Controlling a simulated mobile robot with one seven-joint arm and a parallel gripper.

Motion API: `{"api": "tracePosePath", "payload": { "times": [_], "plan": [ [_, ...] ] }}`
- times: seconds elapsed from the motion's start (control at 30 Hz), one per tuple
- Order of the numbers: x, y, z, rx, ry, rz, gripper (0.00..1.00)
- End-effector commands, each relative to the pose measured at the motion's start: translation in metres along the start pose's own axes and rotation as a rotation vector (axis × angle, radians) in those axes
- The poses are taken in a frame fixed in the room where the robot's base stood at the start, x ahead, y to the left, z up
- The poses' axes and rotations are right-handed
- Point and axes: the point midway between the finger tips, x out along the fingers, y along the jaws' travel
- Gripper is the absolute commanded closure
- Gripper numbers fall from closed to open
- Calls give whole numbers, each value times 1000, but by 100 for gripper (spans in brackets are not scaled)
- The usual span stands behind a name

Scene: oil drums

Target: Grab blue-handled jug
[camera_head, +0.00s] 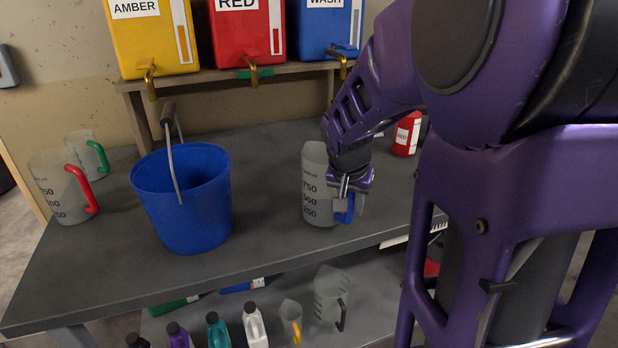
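The blue-handled jug (315,190) is a translucent grey measuring jug standing upright on the grey table, right of the blue bucket. Its blue handle (345,213) is on its right side. My purple gripper (351,200) is pointed down at the handle, with its fingers around or right beside it. The upper part of the handle is hidden by my gripper. I cannot tell whether the fingers are closed on the handle or still apart.
A blue bucket (185,205) stands left of the jug. A red-handled jug (62,190) and a green-handled jug (84,148) stand at the far left. A red bottle (407,134) is behind my arm. Yellow, red and blue tap drums sit on a rear shelf (215,76). Several bottles are below the table.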

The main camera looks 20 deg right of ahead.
Motion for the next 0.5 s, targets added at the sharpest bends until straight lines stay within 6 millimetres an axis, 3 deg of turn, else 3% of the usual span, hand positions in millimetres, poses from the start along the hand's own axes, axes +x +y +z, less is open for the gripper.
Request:
{"api": "tracePosePath", "payload": {
  "times": [0.03,0.13,0.5],
  "plan": [
    [0,0,0,0,0,0,82],
    [0,0,0,0,0,0,100],
    [0,0,0,-1,0,0,100]
  ]
}}
